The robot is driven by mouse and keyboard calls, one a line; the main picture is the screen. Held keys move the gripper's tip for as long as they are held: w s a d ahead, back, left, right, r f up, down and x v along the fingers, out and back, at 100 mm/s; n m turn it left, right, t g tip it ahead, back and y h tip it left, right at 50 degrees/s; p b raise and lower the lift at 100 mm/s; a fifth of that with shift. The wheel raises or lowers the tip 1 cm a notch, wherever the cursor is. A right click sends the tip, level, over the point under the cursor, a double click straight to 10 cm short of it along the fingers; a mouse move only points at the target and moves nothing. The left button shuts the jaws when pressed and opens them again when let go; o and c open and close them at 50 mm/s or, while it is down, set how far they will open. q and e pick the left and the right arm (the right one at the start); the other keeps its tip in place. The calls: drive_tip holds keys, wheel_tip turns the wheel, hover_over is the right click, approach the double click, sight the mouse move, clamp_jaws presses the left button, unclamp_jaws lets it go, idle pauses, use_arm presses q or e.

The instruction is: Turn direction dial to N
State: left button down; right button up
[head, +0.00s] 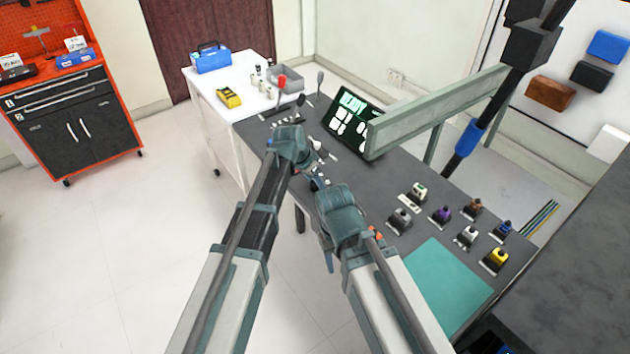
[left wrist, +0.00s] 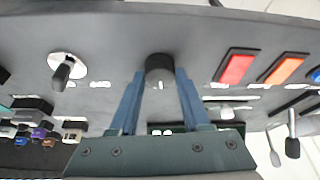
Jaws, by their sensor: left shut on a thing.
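A black round dial (left wrist: 160,68) stands out from the grey panel in the left wrist view. My left gripper (left wrist: 161,80) has a blue finger on each side of it and is shut on it. A small pale mark shows below the dial, too small to read, and no letter N can be made out. In the head view my left gripper (head: 316,152) is at the panel end of the dark table, and the dial is hidden there. My right gripper (head: 318,184) is close beside it, nearer to me; its fingers are too small to judge.
A black knob on a white round plate (left wrist: 66,68) is left of the dial; red (left wrist: 236,67) and orange (left wrist: 283,68) buttons are right. A lit screen (head: 350,115) stands behind. Several small coloured blocks and a teal mat (head: 437,285) lie on the table's right.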

use_arm(q)
drive_tip(key=shift+m, duration=0.6)
drive_tip(key=shift+g, duration=0.3)
drive_tip(key=shift+c, duration=1.8)
unclamp_jaws()
drive_tip(key=shift+r, duration=0.1)
drive_tip(key=p+v, duration=1.2)
drive_tip(key=v, duration=0.1)
drive_tip(key=shift+a+r+p, duration=0.25)
drive_tip(key=shift+p, duration=0.1)
